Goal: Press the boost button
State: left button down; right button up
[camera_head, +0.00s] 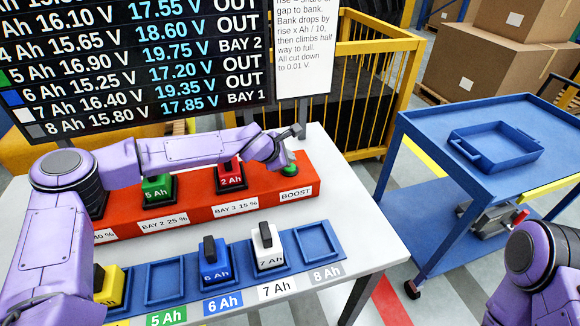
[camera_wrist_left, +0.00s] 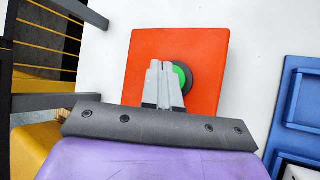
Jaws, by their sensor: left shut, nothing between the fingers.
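The boost button (camera_head: 290,168) is a green cap on a black round base, at the right end of the red charger block (camera_head: 330,184), behind the BOOST label (camera_head: 296,193). My left gripper (camera_head: 290,154) is over the button, fingers pointing down, shut and empty. In the left wrist view the shut fingers (camera_wrist_left: 158,68) partly cover the green button (camera_wrist_left: 179,76), which shows at their right. I cannot tell whether the tips touch it. My right arm shows at the right edge; its gripper is out of view.
Green (camera_head: 157,188) and red (camera_head: 231,176) batteries stand in the charger bays. A blue rack in front holds yellow, blue (camera_head: 214,262) and white (camera_head: 267,247) batteries. A blue cart (camera_head: 520,180) with a tray (camera_head: 495,147) stands right. A board (camera_head: 130,60) rises behind.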

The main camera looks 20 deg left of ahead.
pick_arm(q)
jog(key=shift+f, duration=0.1)
dwell(0.6)
jog(key=shift+f, duration=0.35)
jog(key=shift+f+b, duration=0.45)
jog(key=shift+f, duration=0.1)
dwell(0.5)
dwell(0.3)
jog(key=shift+r+p, duration=0.9)
jog(key=shift+r, duration=0.05)
notch_tip(320, 180, up, 5)
jog(key=p, duration=0.4)
jog(key=shift+r+p, duration=0.1)
jog(key=shift+p, duration=0.3)
dwell(2.7)
